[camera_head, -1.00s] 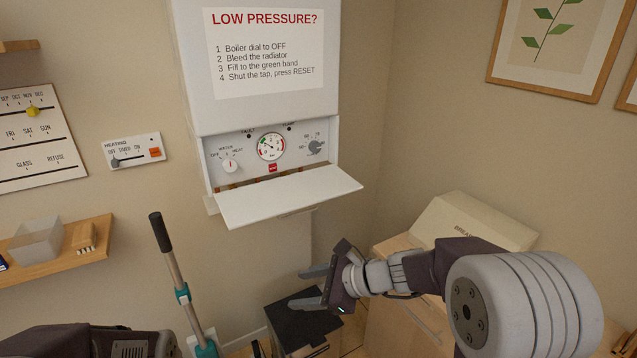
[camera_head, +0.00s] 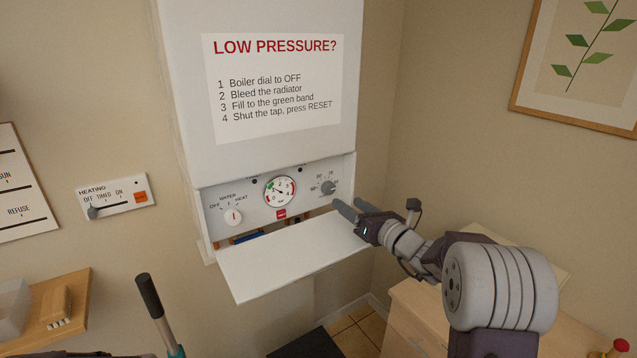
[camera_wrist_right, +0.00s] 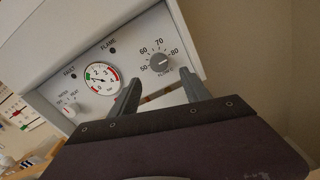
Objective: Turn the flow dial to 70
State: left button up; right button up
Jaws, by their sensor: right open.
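The flow dial (camera_head: 328,187) is a small grey knob at the right end of the boiler's white control panel. In the right wrist view the dial (camera_wrist_right: 159,63) has marks from 50 to 80 around it. Its pointer seems to be on the right, towards 80, but is too small to read exactly. My right gripper (camera_head: 346,204) is open and empty, just below and right of the dial, apart from it. In the wrist view its two fingers (camera_wrist_right: 160,88) point up towards the dial, one on each side below it.
The panel also holds a pressure gauge (camera_head: 280,191) and a water/heat dial (camera_head: 233,216). A white flap (camera_head: 275,265) hangs open below, close to my right gripper. A heating control (camera_head: 115,197) is on the wall at left. A wooden cabinet (camera_head: 405,325) stands below right.

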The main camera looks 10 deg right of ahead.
aim_at(331, 188)
jog(key=shift+s+r, duration=0.1)
jog(key=shift+s+d+r+p, duration=0.1)
jog(key=shift+s+r+p, duration=0.1)
jog(key=shift+r+p, duration=0.25)
jog(key=shift+w+a+r+p, duration=0.1)
jog(key=shift+w+a+p, duration=0.2)
jog(key=shift+w, duration=0.35)
jog(key=x, duration=0.2)
jog(key=p+x, duration=0.1)
jog(key=x, duration=0.3)
jog(key=shift+w+f+p, duration=0.15)
jog(key=shift+f+p, duration=0.15)
jog(key=shift+p, duration=0.05)
jog(key=shift+w+a, duration=0.1)
jog(key=shift+w, duration=0.2)
pick_arm(q)
jog(key=r, duration=0.2)
jog(key=s+r, duration=0.1)
jog(key=shift+s+d+r, duration=0.1)
jog(key=shift+d+r, duration=0.1)
jog(key=shift+r, duration=0.2)
pick_arm(e)
jog(key=shift+s, duration=0.1)
